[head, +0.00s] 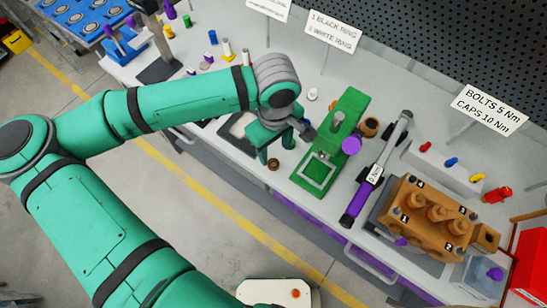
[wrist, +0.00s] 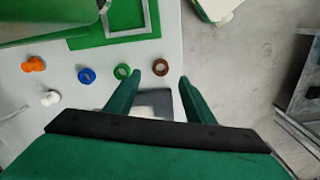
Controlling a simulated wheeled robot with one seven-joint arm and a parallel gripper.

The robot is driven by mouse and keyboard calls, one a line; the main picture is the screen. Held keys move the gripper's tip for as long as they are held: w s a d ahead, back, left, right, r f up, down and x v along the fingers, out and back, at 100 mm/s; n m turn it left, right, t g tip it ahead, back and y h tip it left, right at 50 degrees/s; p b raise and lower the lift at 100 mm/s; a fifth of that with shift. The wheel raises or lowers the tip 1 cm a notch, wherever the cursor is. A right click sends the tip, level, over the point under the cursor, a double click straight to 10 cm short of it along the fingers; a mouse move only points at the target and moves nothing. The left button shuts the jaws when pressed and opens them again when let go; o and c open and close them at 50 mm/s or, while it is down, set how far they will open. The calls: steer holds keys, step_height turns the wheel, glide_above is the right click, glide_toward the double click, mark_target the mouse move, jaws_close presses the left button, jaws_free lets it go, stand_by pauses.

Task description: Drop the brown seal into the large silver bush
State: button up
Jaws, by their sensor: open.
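The brown seal (head: 274,165) is a small ring lying flat on the table near its front edge. In the wrist view the seal (wrist: 160,67) shows beyond and between my two fingertips. My gripper (head: 277,149) is open and empty, pointing down close to the seal and apart from it as far as I can see. It also shows in the wrist view (wrist: 160,77). A silver-grey cylinder (head: 337,119) stands on the green press; I cannot tell if it is the large silver bush.
The green seal (wrist: 122,71), blue seal (wrist: 86,76), orange part (wrist: 34,64) and white part (wrist: 51,98) lie left of the brown seal in the wrist view.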

mark_target(274, 163)
step_height(274, 163, down, 2)
steer(key=shift+s+f, duration=0.1)
steer(key=shift+a+f, duration=0.2)
steer(key=shift+f, duration=2.4)
steer(key=shift+w, duration=0.2)
steer(key=c, duration=1.1)
steer(key=shift+d, duration=0.1)
steer(key=shift+c, duration=0.2)
